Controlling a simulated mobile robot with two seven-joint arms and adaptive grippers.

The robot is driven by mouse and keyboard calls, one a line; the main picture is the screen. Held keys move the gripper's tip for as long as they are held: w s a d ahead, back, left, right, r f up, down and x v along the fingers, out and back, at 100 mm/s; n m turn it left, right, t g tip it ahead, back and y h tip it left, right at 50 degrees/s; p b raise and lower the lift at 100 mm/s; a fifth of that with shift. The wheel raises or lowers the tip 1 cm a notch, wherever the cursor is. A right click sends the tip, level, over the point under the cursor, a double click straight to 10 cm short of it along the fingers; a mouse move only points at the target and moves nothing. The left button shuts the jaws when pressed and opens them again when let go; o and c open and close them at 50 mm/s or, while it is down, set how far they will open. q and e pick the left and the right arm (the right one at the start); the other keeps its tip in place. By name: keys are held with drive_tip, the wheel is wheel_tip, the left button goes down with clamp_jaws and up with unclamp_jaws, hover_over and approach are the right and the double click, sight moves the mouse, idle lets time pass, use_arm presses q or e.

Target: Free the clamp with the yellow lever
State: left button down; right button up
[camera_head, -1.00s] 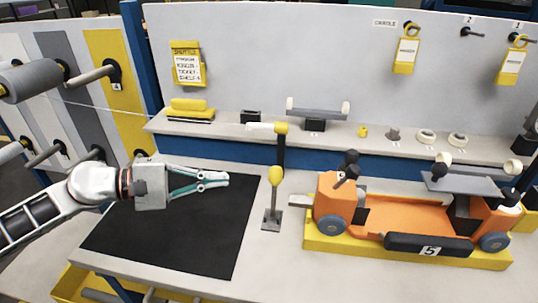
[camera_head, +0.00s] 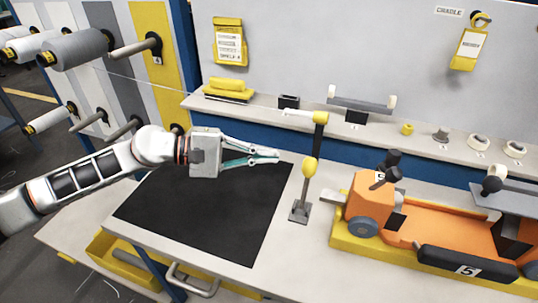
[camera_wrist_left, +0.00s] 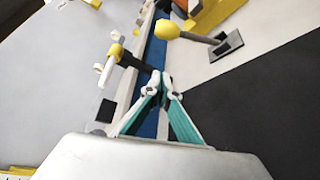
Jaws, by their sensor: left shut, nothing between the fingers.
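The yellow lever (camera_head: 310,168) has a bulbous yellow knob on a grey rod that rises from a small grey base plate (camera_head: 299,211) at the mat's right edge. It also shows at the top of the left wrist view (camera_wrist_left: 168,30). Behind it, a dark post (camera_head: 319,142) with a yellow cap and a white crosspiece overlaps it in the head view. I cannot tell which part is the clamp's jaw. My left gripper (camera_head: 279,157) is shut and empty, just left of the knob and apart from it. My right gripper is out of view.
A black mat (camera_head: 205,215) lies on the table under my left arm. An orange shuttle carriage (camera_head: 440,235) on a yellow base stands to the right. A shelf (camera_head: 420,139) with small parts runs behind. Rolls (camera_head: 75,48) hang at the left.

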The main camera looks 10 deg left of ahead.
sight(306, 183)
use_arm(q)
drive_tip(key=p+x, duration=0.1)
drive_tip(key=x, duration=0.7)
drive_tip(key=shift+r, duration=0.1)
drive_tip(key=s, duration=0.1)
drive_tip(key=s+r+p, duration=0.1)
drive_tip(key=s+p, duration=0.1)
drive_tip(key=shift+a+r, duration=0.25)
drive_tip(key=shift+r, duration=0.05)
drive_tip(key=shift+s, duration=0.25)
drive_tip(key=shift+s+f, duration=0.1)
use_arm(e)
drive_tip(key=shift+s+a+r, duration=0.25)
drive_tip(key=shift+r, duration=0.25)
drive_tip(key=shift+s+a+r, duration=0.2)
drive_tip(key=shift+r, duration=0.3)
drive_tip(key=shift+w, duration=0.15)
use_arm(q)
drive_tip(key=shift+s, duration=0.1)
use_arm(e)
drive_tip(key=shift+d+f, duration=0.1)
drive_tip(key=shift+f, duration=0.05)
